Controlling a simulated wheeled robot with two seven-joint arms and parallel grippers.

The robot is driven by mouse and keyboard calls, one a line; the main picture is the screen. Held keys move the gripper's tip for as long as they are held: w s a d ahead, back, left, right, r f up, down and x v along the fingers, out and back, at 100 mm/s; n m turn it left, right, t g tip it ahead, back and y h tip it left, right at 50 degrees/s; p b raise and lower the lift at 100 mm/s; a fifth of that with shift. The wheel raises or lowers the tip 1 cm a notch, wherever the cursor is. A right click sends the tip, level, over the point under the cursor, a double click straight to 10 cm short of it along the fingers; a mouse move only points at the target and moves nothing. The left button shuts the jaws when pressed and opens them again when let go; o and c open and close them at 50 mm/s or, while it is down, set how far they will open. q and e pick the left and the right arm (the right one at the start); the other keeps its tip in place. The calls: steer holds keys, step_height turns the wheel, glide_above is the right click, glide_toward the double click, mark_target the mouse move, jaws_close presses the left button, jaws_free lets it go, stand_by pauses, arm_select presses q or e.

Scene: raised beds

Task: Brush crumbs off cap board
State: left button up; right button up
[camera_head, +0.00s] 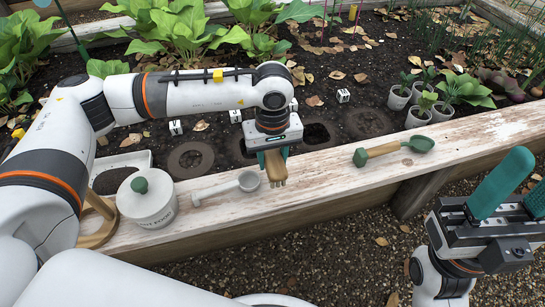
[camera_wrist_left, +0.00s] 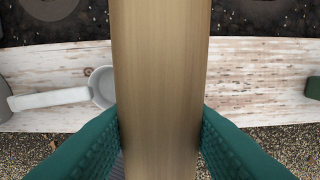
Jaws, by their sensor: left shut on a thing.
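The cap board (camera_head: 325,172) is the worn, whitewashed plank along the front of the raised bed. It also shows in the left wrist view (camera_wrist_left: 255,85). My left gripper (camera_head: 272,160) points down over the board and is shut on a wooden brush (camera_head: 276,178), whose pale bristle end is low over the board; contact is unclear. The brush's wooden body (camera_wrist_left: 160,90) fills the middle of the left wrist view between the teal fingers. I cannot make out crumbs clearly from the board's flaking paint. My right gripper (camera_head: 525,180) is open and empty at the right, over the gravel.
A grey scoop (camera_head: 228,187) and a lidded white pot (camera_head: 148,200) lie left of the brush on the board. A green-ended wooden-handled tool (camera_head: 390,150) lies to the right. Small potted seedlings (camera_head: 417,115) stand in the soil behind. Gravel (camera_head: 330,245) lies in front.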

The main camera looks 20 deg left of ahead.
arm_select(q)
steer(key=shift+r+p, duration=0.75)
steer(key=shift+r, duration=0.75)
